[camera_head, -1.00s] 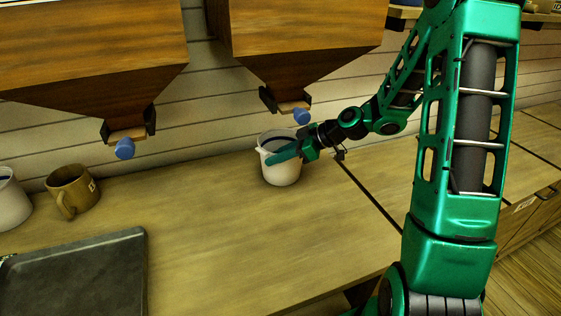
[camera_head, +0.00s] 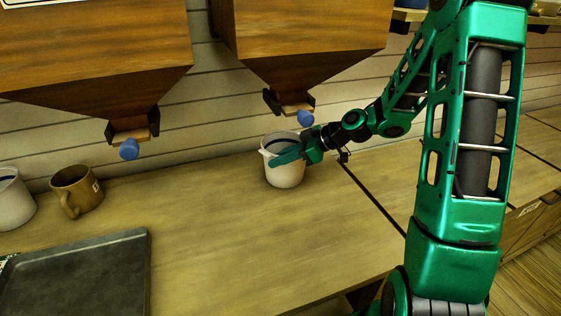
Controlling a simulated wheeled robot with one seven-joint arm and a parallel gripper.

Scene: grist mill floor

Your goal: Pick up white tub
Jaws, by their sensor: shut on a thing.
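A white tub (camera_head: 284,175) with a small spout or lip at its left rim stands upright on the wooden counter, under the right hopper. My gripper (camera_head: 290,155) reaches in from the right, with one green finger across the tub's near side by the rim. It is shut on the tub. The other finger is hidden. I cannot tell whether the tub's base is touching the counter. Another white tub (camera_head: 14,204) with something dark blue inside stands at the far left edge of the view.
A brown mug (camera_head: 80,192) stands beside the left tub. A dark tray (camera_head: 85,280) lies at front left. Two wooden hoppers, left (camera_head: 95,60) and right (camera_head: 300,45), with blue knobs hang over the counter (camera_head: 225,235). The counter's middle is clear.

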